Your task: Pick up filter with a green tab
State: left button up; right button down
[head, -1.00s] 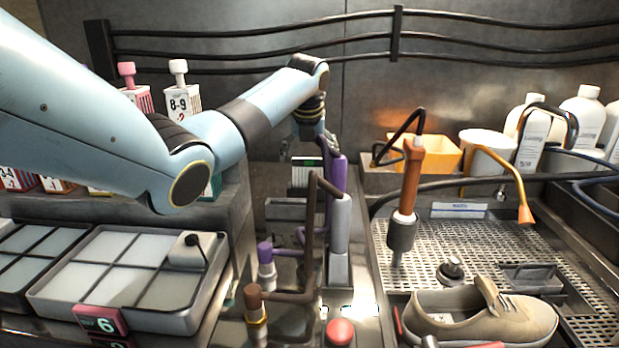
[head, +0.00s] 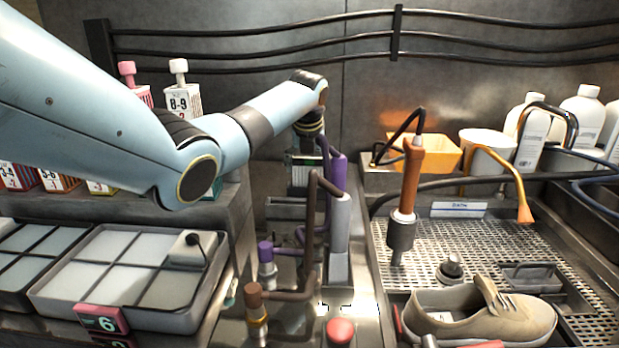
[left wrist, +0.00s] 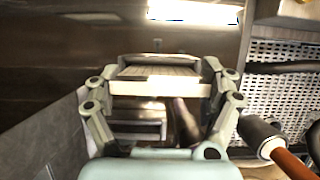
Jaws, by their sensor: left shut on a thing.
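My right gripper is in neither view.
Purple (head: 338,185) and brown (head: 312,225) taps stand close in front of the filter. A grey compartment tray (head: 75,308) lies at left. A perforated sink with a beige sneaker (head: 480,318) and an orange-handled tool (head: 412,165) is at right.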

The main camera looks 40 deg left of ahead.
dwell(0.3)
